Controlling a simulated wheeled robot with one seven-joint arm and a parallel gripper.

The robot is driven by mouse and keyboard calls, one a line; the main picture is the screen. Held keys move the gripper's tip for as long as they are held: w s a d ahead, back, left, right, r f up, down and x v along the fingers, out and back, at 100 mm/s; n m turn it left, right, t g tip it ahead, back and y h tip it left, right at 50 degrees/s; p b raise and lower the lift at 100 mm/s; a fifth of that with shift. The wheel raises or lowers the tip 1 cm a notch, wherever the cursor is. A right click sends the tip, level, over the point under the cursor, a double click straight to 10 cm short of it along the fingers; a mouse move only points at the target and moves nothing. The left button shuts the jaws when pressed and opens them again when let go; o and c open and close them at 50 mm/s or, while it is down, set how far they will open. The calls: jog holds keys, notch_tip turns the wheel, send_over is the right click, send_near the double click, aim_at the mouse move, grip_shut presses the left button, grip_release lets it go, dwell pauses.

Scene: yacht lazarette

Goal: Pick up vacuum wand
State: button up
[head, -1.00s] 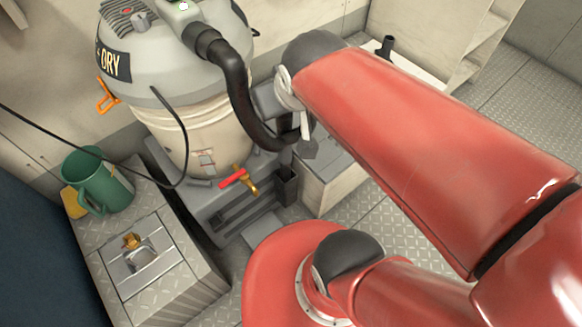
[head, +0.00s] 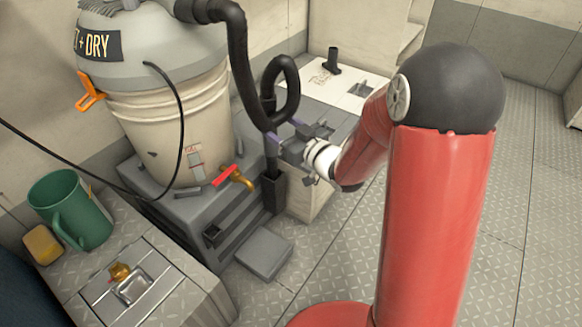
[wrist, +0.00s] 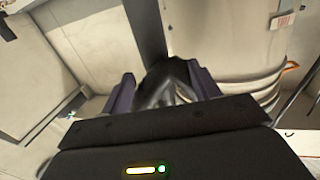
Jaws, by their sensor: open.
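The vacuum wand (head: 271,158) is a dark upright tube in front of the vacuum. Its lower end sits in a dark square holder (head: 274,192), and a black corrugated hose (head: 238,70) loops above it. My gripper (head: 284,131) is open at the wand's upper part, just below the hose loop, reaching in from the right. In the wrist view, the purple fingers of my gripper (wrist: 163,84) stand on either side of a glossy black tube. I cannot tell whether that tube is the wand or the hose, or whether either finger touches it.
The wet/dry vacuum (head: 165,125) stands on a grey stepped base, with a red-handled brass valve (head: 235,178) in front. A green mug (head: 72,212) and yellow sponge (head: 42,244) are at left. A white-topped locker (head: 340,92) stands behind. The floor at right is clear.

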aim_at(265, 112)
jog(key=x, duration=0.7)
jog(key=shift+w+r, duration=0.15)
jog(key=shift+w, duration=0.35)
jog(key=c, duration=1.1)
jog(key=shift+o, duration=0.2)
jog(key=shift+r, duration=0.2)
notch_tip(265, 112, up, 20)
jog(key=p, duration=0.4)
jog(key=shift+f, duration=0.15)
